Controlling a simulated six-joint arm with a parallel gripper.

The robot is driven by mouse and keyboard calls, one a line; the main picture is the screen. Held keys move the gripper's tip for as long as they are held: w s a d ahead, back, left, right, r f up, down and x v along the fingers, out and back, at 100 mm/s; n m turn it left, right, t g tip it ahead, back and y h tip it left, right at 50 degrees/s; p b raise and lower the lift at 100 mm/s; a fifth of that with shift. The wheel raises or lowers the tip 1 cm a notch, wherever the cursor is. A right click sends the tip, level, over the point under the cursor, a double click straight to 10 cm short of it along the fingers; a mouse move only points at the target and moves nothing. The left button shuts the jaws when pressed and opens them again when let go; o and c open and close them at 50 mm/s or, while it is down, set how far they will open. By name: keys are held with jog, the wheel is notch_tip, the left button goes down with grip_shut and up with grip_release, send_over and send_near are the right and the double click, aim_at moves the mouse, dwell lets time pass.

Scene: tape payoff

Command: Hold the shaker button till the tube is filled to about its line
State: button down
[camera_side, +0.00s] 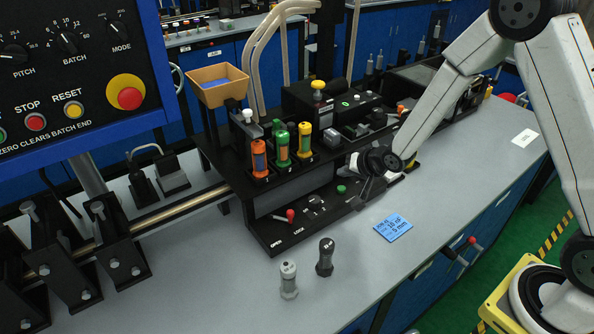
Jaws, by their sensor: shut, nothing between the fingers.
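My gripper (364,192) is shut and empty, pointing down over the right part of the black station's low front base (290,232). A small green button (341,189) stands on that base just left of my fingers; I cannot tell whether they touch it. An orange tube (259,160), a green tube (282,150) and a yellow tube (304,140) stand upright in a row on the station's raised shelf. I cannot make out a fill line or level on them. No part is clearly marked as the shaker.
A red-handled lever (290,215) sits on the base near "OPEN" and "LOCK" lettering. A grey cylinder (288,280), a black cylinder (325,257) and a blue card (393,228) rest on the grey bench. A tan hopper (218,86) stands at left. The front right bench is clear.

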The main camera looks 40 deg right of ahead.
jog(key=shift+r, duration=1.25)
jog(key=shift+r, duration=0.1)
jog(key=s+r+n+g, duration=0.2)
jog(key=s+n+g, duration=0.1)
jog(key=s, duration=0.7)
jog(key=s+a+r+n+g+h, duration=0.1)
jog(key=s+r+n+g, duration=0.1)
jog(key=s, duration=0.8)
jog(key=n+g, duration=0.1)
jog(key=n, duration=0.1)
jog(key=shift+a+r+n+g, duration=0.2)
jog(key=shift+r+n+g, duration=0.1)
jog(key=shift+r+n, duration=0.1)
